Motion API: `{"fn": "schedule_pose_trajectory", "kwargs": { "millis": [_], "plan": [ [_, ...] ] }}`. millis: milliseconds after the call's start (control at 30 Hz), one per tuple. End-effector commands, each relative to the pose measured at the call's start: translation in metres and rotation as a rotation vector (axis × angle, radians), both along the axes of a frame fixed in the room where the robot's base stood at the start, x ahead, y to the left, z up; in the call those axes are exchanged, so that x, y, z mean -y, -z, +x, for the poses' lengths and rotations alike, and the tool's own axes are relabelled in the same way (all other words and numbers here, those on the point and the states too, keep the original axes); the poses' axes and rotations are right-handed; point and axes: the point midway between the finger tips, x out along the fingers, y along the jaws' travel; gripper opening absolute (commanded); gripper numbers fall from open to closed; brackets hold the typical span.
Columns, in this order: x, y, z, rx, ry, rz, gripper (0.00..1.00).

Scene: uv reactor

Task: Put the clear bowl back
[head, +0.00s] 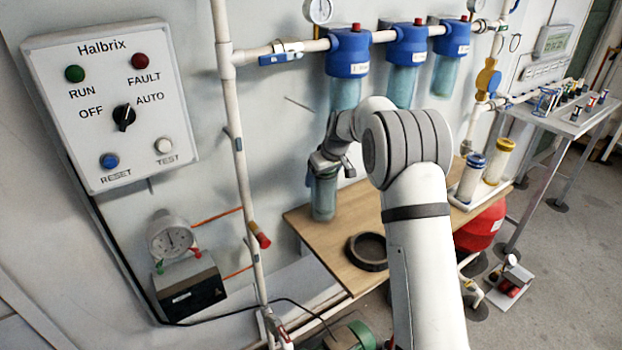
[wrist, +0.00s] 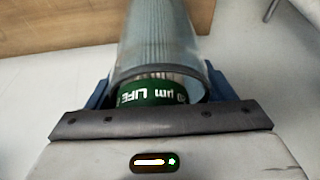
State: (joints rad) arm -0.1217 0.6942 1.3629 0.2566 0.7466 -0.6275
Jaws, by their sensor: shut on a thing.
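The clear bowl (head: 324,199) is upright at the left end of the wooden bench, just over it or on it; I cannot tell which. My gripper (head: 328,163) is shut on it near its top. In the wrist view the clear bowl (wrist: 160,45) lies between the two blue fingers of my gripper (wrist: 160,92), with a pale ribbed cartridge and a green printed band inside. The left blue filter head (head: 348,54) is on the wall pipe above and slightly right, with a bluish body below it, partly hidden by my arm.
The wooden bench (head: 325,245) carries a dark ring (head: 367,250) right of the bowl. Two more filter housings (head: 406,60) hang on the pipe. Blue-capped (head: 470,178) and yellow-capped (head: 498,160) cartridges stand at the bench's right. A vertical white pipe (head: 238,160) runs left.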

Motion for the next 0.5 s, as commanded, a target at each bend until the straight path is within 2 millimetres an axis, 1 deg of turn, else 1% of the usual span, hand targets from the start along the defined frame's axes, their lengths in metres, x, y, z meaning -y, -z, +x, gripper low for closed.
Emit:
{"fn": "schedule_pose_trajectory", "kwargs": {
  "millis": [167,467,500],
  "plan": [
    [-0.010,-0.002,-0.001,0.001,-0.002,0.000,0.28],
    [-0.041,-0.002,-0.005,0.002,-0.002,0.000,0.28],
    [-0.040,0.003,-0.005,0.000,0.000,0.000,0.28]
  ]
}}
